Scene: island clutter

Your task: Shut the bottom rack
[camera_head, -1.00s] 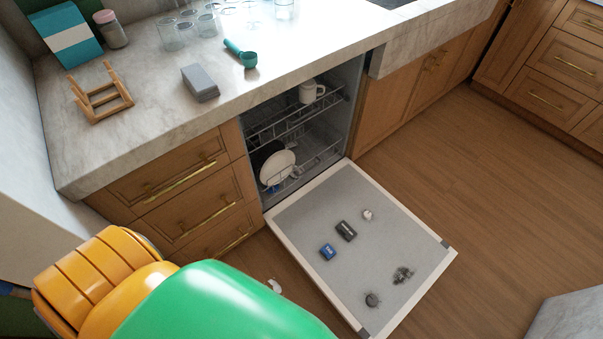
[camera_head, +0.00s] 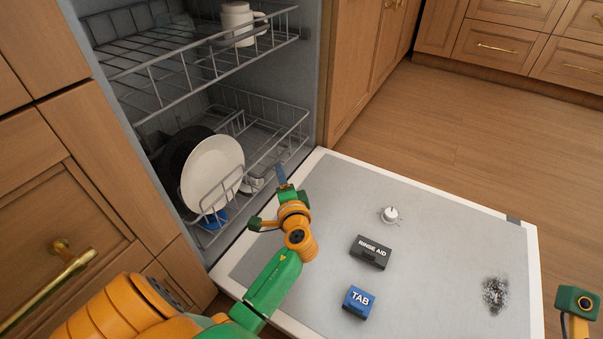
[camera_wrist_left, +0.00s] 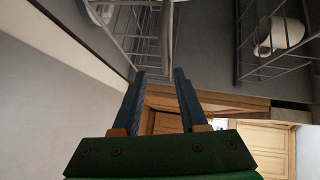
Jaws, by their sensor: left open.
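The bottom rack (camera_head: 270,118) is a grey wire basket low in the open dishwasher. It appears to be mostly inside, with its front near the door hinge. It holds a white plate (camera_head: 212,172), a dark plate (camera_head: 178,160) and a small blue item at its front. My left gripper (camera_head: 281,172) is open and empty, at the rack's front right part. In the left wrist view the open fingers (camera_wrist_left: 160,74) point at the bottom rack's wires (camera_wrist_left: 130,45); contact cannot be told. My right gripper's fingers are out of view.
The upper rack (camera_head: 165,75) holds a white mug (camera_head: 237,22) above. Cabinet drawers stand at left. Floor is free at right.

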